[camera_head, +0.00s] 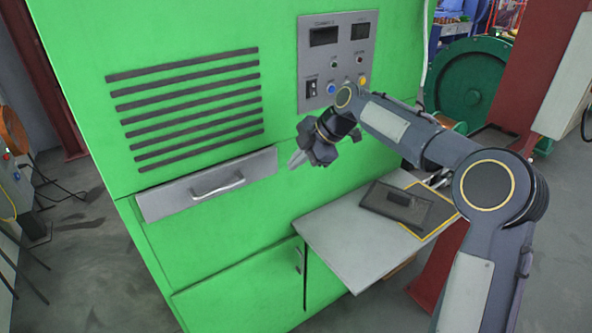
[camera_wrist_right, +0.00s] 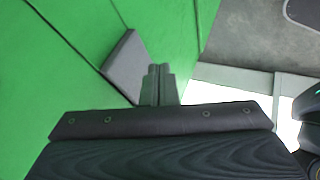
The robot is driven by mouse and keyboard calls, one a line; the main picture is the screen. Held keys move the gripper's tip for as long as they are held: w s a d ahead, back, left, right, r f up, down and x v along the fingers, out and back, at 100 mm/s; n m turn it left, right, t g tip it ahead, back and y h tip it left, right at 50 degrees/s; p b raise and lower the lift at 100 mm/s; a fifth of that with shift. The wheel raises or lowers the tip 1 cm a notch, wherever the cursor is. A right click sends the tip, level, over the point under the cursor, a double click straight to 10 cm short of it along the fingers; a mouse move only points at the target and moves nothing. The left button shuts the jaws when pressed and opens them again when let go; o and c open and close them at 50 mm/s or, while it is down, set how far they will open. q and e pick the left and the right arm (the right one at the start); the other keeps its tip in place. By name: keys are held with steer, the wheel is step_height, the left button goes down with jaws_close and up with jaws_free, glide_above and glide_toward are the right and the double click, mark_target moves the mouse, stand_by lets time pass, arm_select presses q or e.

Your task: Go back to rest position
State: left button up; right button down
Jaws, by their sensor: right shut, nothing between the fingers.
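My right gripper (camera_head: 297,160) is shut and empty. It is held in front of the green cabinet (camera_head: 215,35), below the control panel and just right of the drawer. In the right wrist view its closed fingers (camera_wrist_right: 158,84) point toward the green cabinet face, with the grey drawer front (camera_wrist_right: 127,66) beside them. My right arm reaches in from the lower right of the head view, bent at the elbow. My left gripper is not in view.
A grey drawer (camera_head: 160,204) with a handle juts from the cabinet. The control panel (camera_head: 338,88) has buttons and displays. A grey shelf (camera_head: 350,245) below my arm holds a dark flat object (camera_head: 408,207). A dark red post (camera_head: 542,65) stands right.

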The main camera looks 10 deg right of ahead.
steer(key=v, duration=0.7)
steer(key=s+d+m+h, duration=0.1)
steer(key=s+m+h, duration=0.1)
steer(key=s+m, duration=1.05)
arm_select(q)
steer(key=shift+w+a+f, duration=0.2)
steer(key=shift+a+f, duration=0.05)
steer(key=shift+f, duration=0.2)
arm_select(e)
steer(key=s+f+m, duration=0.5)
steer(key=s+f, duration=0.1)
steer(key=s, duration=0.5)
steer(key=s+f+m+t, duration=0.1)
steer(key=s+f+m, duration=0.4)
steer(key=s, duration=0.6)
step_height(320, 180, down, 2)
steer(key=shift+s+a+f+t, duration=0.15)
steer(key=shift+s+a+t, duration=0.15)
steer(key=shift+s, duration=0.1)
